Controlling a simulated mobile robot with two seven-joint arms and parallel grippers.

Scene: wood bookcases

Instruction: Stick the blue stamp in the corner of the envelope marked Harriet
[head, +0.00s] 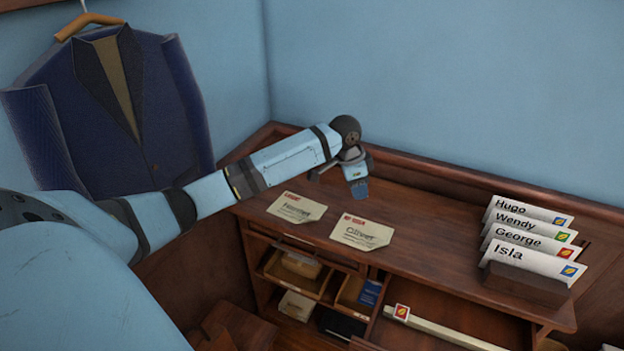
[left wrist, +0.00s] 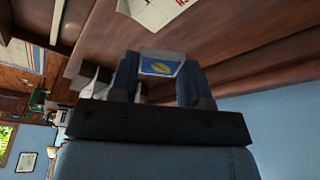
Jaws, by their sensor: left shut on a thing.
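My left gripper (head: 357,182) is shut on the blue stamp and holds it above the desk top, to the right of and behind the envelopes. The blue stamp, with a yellow leaf and pale edge, shows between the fingers in the left wrist view (left wrist: 161,67). Two cream envelopes lie flat on the desk. The left one (head: 290,211) bears a blurred name that seems to start with H, probably Harriet. The other (head: 352,240) reads Oliver. Each has red print at its upper left. Part of an envelope (left wrist: 154,9) shows in the wrist view. My right gripper is not in view.
A dark wooden holder (head: 524,286) at the right holds several stamped envelopes upright. A red stamp (head: 402,312) sits on a pale bar (head: 446,330) below. Cubbyholes (head: 300,272) lie under the desk top. A dark jacket (head: 125,110) hangs at the left. The desk's middle is clear.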

